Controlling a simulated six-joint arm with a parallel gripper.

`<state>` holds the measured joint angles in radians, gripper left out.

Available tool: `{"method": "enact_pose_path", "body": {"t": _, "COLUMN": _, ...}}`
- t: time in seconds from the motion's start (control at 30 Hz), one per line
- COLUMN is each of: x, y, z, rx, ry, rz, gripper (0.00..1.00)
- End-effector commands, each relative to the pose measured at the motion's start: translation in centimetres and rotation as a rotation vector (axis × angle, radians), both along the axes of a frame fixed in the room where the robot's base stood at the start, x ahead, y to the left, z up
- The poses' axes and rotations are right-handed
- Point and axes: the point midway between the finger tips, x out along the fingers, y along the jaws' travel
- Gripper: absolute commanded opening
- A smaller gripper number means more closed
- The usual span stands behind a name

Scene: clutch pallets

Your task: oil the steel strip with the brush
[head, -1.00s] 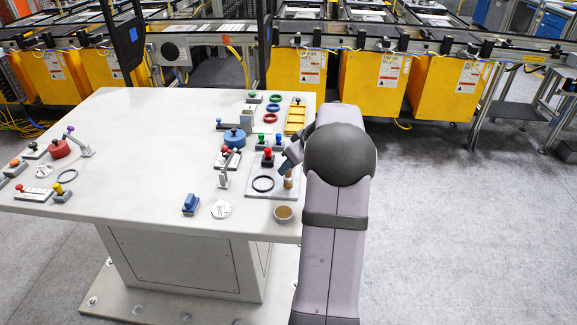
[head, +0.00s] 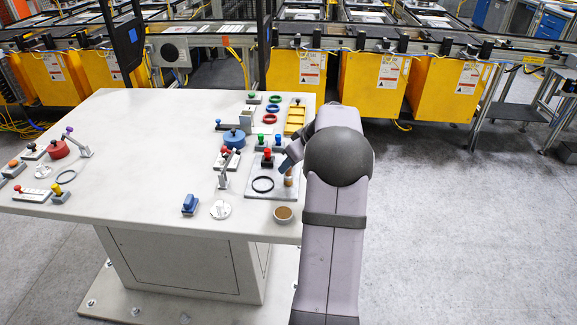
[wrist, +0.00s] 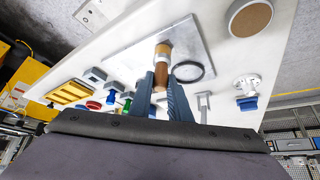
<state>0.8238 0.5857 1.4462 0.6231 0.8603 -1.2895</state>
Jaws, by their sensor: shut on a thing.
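My gripper (wrist: 162,96) is shut on the brush (wrist: 163,50), a short brown stub with a pale band between the two blue-grey fingers. In the head view my gripper (head: 286,166) is at the table's right side, and the brush (head: 288,181) is partly hidden by it. The brush is over a flat grey metal plate (head: 258,193), also seen in the wrist view (wrist: 190,38). I cannot tell whether the brush touches the plate. No separate steel strip is clear; this plate is the nearest match. A bowl with a brown inside (head: 283,214) stands in front of the plate.
A black ring (head: 263,184) lies on the plate, left of the brush. Red and blue knobs, a lever clamp (head: 225,170) and a yellow tray (head: 295,119) stand close around. A blue block (head: 190,205) and white disc (head: 221,210) lie left. The table's middle left is clear.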

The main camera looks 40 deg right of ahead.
Motion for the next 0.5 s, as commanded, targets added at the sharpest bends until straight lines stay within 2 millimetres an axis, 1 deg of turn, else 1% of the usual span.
{"method": "enact_pose_path", "body": {"t": 0.5, "x": 0.85, "y": -0.84, "z": -0.07, "rx": 0.0, "ry": 0.0, "rz": 0.0, "gripper": 0.0}}
